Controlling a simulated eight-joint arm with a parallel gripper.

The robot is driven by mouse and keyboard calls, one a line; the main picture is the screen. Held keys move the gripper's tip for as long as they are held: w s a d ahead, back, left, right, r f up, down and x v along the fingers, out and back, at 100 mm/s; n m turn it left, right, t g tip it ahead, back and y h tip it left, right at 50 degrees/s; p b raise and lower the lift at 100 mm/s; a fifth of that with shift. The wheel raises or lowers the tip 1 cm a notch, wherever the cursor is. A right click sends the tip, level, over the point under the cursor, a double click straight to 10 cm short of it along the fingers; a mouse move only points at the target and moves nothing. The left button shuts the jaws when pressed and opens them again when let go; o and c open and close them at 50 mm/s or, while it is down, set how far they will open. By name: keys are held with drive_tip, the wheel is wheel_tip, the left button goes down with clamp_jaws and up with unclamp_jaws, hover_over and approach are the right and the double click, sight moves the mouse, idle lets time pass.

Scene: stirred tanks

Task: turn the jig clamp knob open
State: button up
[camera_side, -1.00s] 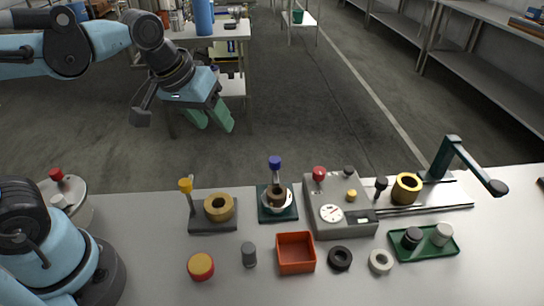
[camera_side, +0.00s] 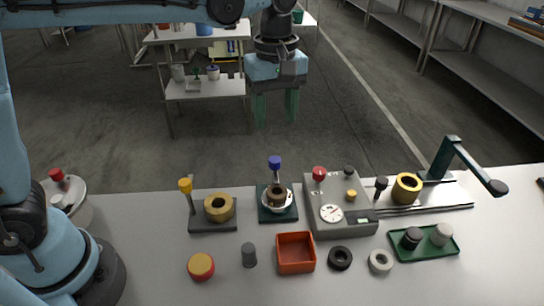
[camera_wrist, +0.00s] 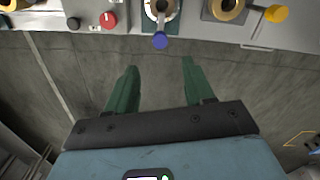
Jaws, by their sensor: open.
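A small jig (camera_side: 264,211) with a dark green base holds a brown ring in a pale metal seat. A blue knob (camera_side: 275,162) stands upright at its back edge; the blue knob also shows in the wrist view (camera_wrist: 160,41). A grey plate to its left bears a brass ring (camera_side: 219,208) and a yellow knob (camera_side: 185,185) on a stem. No label shows which of these is the jig clamp knob. My gripper (camera_side: 276,112) points down, open and empty, above and behind the blue knob, apart from it. In the wrist view the blue knob lies beyond the gap between its green fingers.
A grey box (camera_side: 340,192) with a red knob (camera_side: 319,173) and a dial stands right of the jig. An orange tray (camera_side: 296,253), a grey cylinder (camera_side: 249,254) and a red-yellow cap (camera_side: 200,266) stand in front. Open floor lies behind the bench.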

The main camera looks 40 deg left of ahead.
sight(275, 159)
wheel_tip(275, 159, down, 10)
drive_tip(key=shift+f, duration=0.2)
idle(0.4)
clamp_jaws()
